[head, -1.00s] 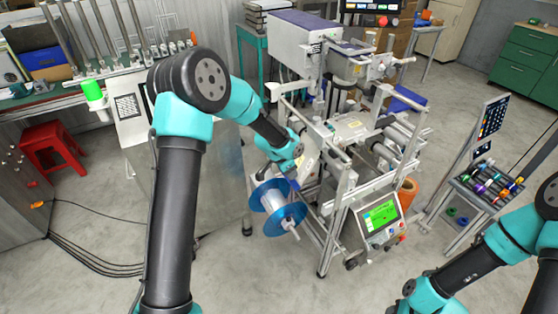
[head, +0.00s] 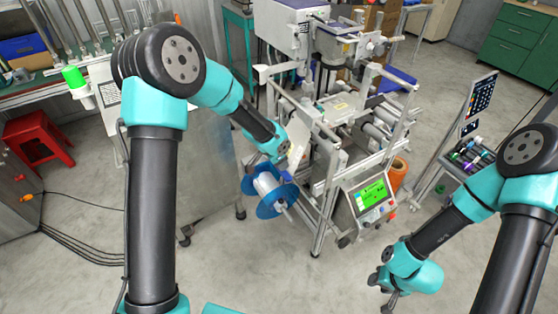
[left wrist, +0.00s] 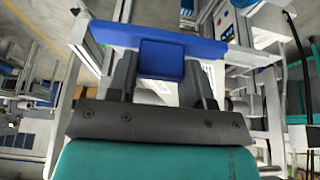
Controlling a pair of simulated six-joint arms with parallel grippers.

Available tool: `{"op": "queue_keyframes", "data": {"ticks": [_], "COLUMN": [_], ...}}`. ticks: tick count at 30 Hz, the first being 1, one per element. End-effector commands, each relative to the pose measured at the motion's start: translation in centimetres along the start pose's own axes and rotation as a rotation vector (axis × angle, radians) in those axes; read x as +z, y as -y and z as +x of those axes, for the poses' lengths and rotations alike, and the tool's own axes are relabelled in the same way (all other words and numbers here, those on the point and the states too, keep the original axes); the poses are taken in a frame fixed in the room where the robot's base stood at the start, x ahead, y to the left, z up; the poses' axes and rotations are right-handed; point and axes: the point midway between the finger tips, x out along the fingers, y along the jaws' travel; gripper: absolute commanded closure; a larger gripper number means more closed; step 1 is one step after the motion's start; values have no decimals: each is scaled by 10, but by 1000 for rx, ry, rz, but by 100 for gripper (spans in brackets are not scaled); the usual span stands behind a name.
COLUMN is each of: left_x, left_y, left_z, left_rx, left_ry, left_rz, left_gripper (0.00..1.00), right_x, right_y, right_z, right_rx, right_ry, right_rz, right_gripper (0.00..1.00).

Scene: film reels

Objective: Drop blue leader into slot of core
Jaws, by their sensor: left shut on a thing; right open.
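A reel with blue flanges (head: 265,208) and a pale core (head: 267,184) hangs on a shaft at the near left of the machine. My left gripper (head: 284,168) is just above the reel, by its upper right side. In the left wrist view, my left gripper is shut on the blue leader (left wrist: 162,60), which shows as a wide blue bar with a block between the fingers. The slot in the core cannot be made out, nor whether the leader touches the reel. My right gripper (head: 388,298) is low at the right, empty and open, apart from the reel.
The machine frame (head: 330,200) stands right beside the reel, with a green-lit screen panel (head: 370,195) to its right. A cart with coloured rolls (head: 470,155) stands further right. A red stool (head: 38,138) is at the far left. The floor before the machine is clear.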

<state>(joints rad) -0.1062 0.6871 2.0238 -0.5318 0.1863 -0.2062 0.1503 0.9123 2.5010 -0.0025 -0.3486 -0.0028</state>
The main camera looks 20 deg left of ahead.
Motion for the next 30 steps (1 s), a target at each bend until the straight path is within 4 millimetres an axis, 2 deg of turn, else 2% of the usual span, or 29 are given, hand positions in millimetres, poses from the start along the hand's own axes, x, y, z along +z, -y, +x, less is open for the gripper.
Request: {"op": "queue_keyframes", "data": {"ticks": [30], "left_x": [30], "left_y": [18], "left_z": [2], "left_rx": [1], "left_ry": [2], "left_rz": [-3], "left_gripper": [82], "right_x": [0], "right_y": [0], "right_z": [0], "right_rx": [0], "right_ry": [0], "right_rz": [0], "right_gripper": [57]}}
